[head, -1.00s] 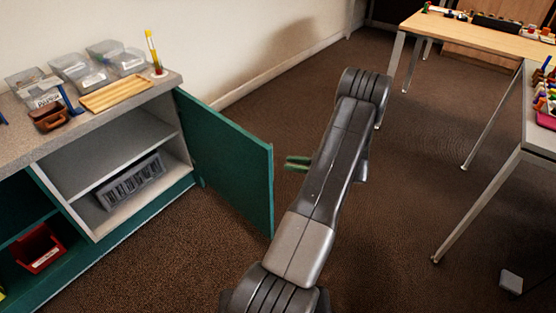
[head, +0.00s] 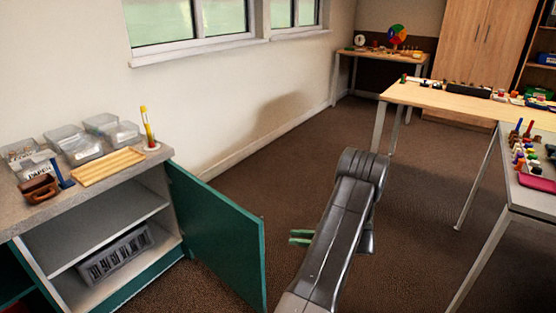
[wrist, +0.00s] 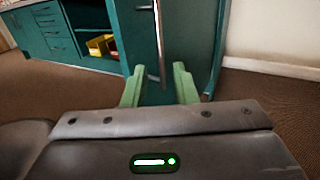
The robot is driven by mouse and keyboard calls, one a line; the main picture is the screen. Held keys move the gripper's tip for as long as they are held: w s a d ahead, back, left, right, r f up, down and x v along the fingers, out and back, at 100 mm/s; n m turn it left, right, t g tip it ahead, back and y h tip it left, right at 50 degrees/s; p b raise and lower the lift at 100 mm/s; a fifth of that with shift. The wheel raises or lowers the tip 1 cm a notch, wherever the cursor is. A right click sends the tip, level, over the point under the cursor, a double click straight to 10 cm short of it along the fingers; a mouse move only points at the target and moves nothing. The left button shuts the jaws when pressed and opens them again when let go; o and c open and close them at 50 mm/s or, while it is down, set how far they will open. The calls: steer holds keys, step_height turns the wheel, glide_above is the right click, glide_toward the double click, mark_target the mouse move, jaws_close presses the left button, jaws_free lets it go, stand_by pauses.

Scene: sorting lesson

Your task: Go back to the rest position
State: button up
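My gripper (head: 292,237) shows in the head view with two green fingers pointing left, to the right of the open teal cabinet door (head: 215,235). In the wrist view my gripper (wrist: 158,86) has its two fingers apart with nothing held between them. The teal door (wrist: 190,35) and its metal handle (wrist: 157,45) stand beyond the fingertips. In the head view a gap of floor shows between the fingers and the door edge.
A counter (head: 95,197) on the left bears clear bins, a wooden tray (head: 108,167) and a brown container (head: 39,188). A grey basket (head: 115,256) sits in the cabinet. Tables (head: 440,99) with small items stand at the right. Carpet (head: 420,230) is clear between.

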steer(key=b+x, duration=0.2)
steer(key=x, duration=1)
steer(key=shift+s, duration=0.2)
steer(key=shift+s+a, duration=0.1)
steer(key=shift+a, duration=0.05)
